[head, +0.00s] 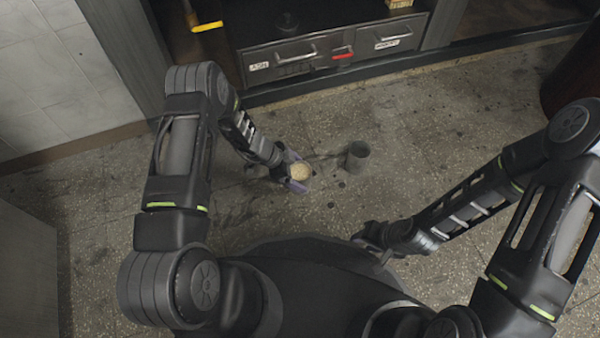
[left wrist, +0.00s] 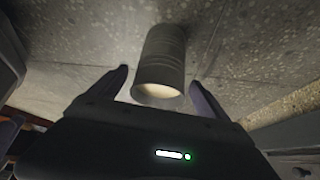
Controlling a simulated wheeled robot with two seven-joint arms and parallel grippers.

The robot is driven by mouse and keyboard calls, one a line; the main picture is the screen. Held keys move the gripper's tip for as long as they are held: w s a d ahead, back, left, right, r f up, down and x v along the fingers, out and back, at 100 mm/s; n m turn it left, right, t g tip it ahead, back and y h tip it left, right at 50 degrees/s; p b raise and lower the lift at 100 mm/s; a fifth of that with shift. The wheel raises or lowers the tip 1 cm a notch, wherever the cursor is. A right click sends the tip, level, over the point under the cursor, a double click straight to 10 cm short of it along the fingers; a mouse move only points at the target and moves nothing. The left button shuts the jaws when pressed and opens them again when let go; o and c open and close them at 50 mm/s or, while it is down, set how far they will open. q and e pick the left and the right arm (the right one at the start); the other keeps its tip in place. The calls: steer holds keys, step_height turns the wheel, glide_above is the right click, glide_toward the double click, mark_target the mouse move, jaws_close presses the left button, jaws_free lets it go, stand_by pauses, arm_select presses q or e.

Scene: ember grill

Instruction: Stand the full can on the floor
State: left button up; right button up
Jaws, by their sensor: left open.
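A grey can (head: 300,171), filled with pale, grainy stuff, stands upright on the speckled floor in the head view. It also shows in the left wrist view (left wrist: 161,62), with the pale fill at its mouth. My left gripper (head: 291,168) is low at the floor with its fingers apart on either side of the can; in the left wrist view (left wrist: 158,85) gaps show between can and fingers. A second grey can (head: 357,156) stands on the floor to the right; its inside looks dark. My right gripper (head: 375,245) is low near my base, partly hidden by my arm.
A cabinet with two labelled drawers (head: 283,60) (head: 390,37) and a red handle (head: 342,52) between them stands at the back. A yellow-handled thing (head: 207,26) is at the upper left. Bare floor (head: 440,130) lies to the right of the cans.

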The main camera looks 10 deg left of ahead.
arm_select(q)
steer(key=p+v, duration=0.3)
steer(key=v, duration=0.7)
steer(key=shift+r, duration=0.3)
steer(key=shift+s+a, duration=0.15)
steer(key=s+d+n+g+y, duration=0.35)
steer(key=s+n, duration=0.55)
steer(key=s, duration=0.5)
steer(key=s+d+r+n+t+h, duration=0.1)
steer(key=s+d+r+n+t, duration=0.1)
steer(key=s+d+n, duration=0.3)
steer(key=shift+d+r+n, duration=0.9)
steer(key=shift+d+n, duration=0.1)
steer(key=shift+d, duration=0.05)
